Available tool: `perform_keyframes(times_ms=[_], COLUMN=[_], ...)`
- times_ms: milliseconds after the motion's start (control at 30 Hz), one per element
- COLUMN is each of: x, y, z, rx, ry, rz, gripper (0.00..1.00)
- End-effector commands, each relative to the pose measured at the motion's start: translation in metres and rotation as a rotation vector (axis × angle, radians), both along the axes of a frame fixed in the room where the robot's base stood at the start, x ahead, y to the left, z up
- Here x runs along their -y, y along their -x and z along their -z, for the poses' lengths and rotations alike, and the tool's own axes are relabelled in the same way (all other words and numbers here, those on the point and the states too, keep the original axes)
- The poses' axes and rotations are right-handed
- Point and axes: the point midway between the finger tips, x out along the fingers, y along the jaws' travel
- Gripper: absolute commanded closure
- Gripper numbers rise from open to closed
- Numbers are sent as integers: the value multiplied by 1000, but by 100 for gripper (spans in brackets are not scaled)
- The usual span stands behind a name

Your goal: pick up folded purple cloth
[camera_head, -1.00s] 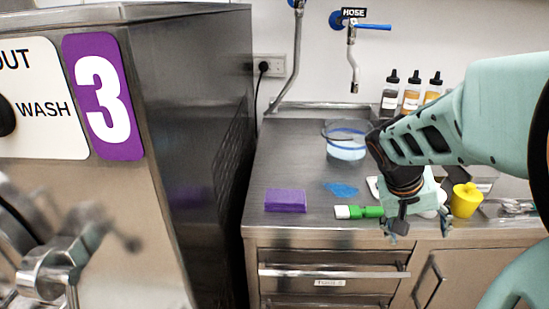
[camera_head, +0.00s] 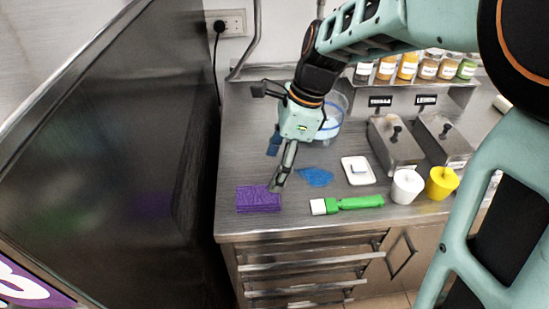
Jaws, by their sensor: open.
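The folded purple cloth (camera_head: 257,199) lies flat near the front left corner of the steel counter in the head view. My gripper (camera_head: 273,172) is above the counter, just up and to the right of the cloth. Its fingers are apart and point down, with nothing between them. One fingertip overlaps the cloth's right edge in the picture; I cannot tell whether it touches. The cloth is almost wholly visible.
A blue cloth (camera_head: 316,177) and a green-handled brush (camera_head: 346,204) lie right of the purple cloth. A clear bowl (camera_head: 333,112) stands behind my gripper. White (camera_head: 406,187) and yellow (camera_head: 441,183) cups stand farther right. A dark steel machine (camera_head: 130,150) borders the left side.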

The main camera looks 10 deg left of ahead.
Motion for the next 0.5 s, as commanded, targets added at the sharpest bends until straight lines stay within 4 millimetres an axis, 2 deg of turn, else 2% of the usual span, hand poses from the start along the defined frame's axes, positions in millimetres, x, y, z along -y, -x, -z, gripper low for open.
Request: perform_keyframes(times_ms=[200,500], x=[-10,-21], y=[3,5], z=[35,60], rx=[-3,-3], ry=[1,2], rz=[0,-2], gripper=[30,30])
